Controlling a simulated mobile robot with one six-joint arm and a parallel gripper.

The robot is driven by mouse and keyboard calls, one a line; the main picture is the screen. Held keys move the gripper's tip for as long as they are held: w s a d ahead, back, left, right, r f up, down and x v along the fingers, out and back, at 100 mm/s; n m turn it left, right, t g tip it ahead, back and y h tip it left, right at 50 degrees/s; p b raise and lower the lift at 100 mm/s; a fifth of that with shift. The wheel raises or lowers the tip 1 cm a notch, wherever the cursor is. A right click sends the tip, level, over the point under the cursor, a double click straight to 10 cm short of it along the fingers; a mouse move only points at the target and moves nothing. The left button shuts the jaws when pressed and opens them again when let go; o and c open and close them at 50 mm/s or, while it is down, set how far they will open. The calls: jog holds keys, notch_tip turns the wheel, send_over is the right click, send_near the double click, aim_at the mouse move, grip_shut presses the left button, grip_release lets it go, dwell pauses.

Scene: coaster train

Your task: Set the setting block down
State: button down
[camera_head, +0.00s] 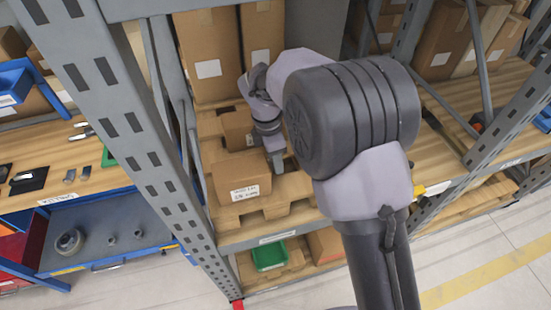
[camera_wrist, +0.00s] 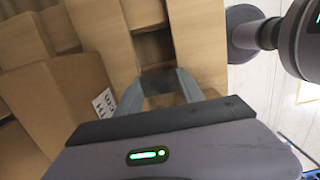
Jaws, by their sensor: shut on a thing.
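My gripper (camera_head: 277,163) is low over a wooden pallet (camera_head: 290,190) on the rack shelf, just right of a small labelled carton (camera_head: 241,177). In the wrist view, my gripper (camera_wrist: 168,80) has its two grey fingers close together, shut on a grey piece at their tips, which I take for the setting block. Its outline blends with the fingers. I cannot tell whether it touches the pallet. In the head view the block cannot be told apart from the fingertips.
The labelled carton also fills the left of the wrist view (camera_wrist: 55,95), close to the fingers. Another carton (camera_head: 238,128) and tall boxes (camera_head: 208,55) stand behind. A rack post (camera_head: 135,125) rises at the left. Bare pallet slats lie right of my gripper.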

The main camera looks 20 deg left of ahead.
jog(key=shift+f, duration=0.1)
jog(key=c, duration=0.7)
grip_release()
jog(key=r+p, duration=0.1)
jog(key=r, duration=0.1)
jog(key=r+p, duration=0.1)
jog(key=r, duration=0.2)
jog(key=r+p, duration=0.1)
jog(key=r, duration=0.1)
jog(key=shift+s+a+r, duration=0.3)
jog(key=shift+a+r, duration=0.05)
jog(key=shift+r, duration=0.05)
